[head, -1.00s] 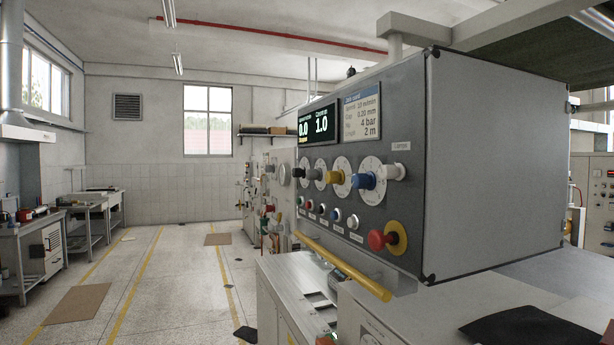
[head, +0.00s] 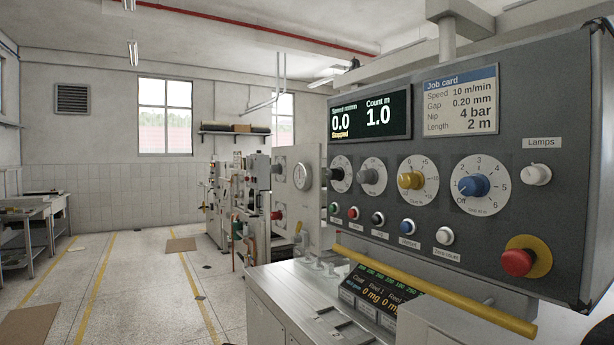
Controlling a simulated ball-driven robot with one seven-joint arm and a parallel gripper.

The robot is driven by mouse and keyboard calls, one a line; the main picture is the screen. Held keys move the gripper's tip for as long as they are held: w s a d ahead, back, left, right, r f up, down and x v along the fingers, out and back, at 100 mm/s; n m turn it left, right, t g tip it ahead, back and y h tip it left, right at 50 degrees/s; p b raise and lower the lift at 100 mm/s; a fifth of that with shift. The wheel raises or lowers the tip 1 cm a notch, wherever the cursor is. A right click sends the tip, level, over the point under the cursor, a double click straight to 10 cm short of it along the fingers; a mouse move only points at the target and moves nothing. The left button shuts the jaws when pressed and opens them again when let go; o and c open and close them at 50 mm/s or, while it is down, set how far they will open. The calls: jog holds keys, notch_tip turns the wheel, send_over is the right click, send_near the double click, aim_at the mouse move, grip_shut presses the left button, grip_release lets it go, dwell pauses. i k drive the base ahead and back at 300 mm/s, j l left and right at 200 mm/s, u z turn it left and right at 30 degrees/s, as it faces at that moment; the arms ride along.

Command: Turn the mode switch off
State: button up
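A grey control panel (head: 560,180) fills the right of the head view. Its row of rotary knobs runs from a black knob (head: 338,174) through a grey knob (head: 370,176) and a yellow knob (head: 410,181) to a blue knob (head: 474,186) on a dial marked "Off" and numbers. A white knob (head: 537,174) sits under the label "Lamps". I cannot read a label that tells which knob is the mode switch. The display (head: 370,117) reads speed 0.0, count 1.0 and "Stopped". My gripper is not in view.
Small buttons run below the knobs, with a red mushroom button (head: 518,262) at right. A yellow rail (head: 430,285) juts out below the panel. Machinery (head: 228,205) stands behind at left. The marked floor (head: 130,290) at left is open.

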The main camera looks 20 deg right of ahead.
aim_at(370, 177)
jog(key=i+j, duration=0.2)
jog(key=j, duration=0.15)
jog(key=i+j+z, duration=0.2)
jog(key=i+j, duration=0.2)
jog(key=j, duration=0.25)
jog(key=i+j, duration=0.15)
jog(key=j, duration=0.25)
jog(key=i+j+z, duration=0.1)
jog(key=j, duration=0.25)
jog(key=i+j, duration=0.25)
jog(key=i+j+z, duration=0.05)
jog(key=j, duration=0.05)
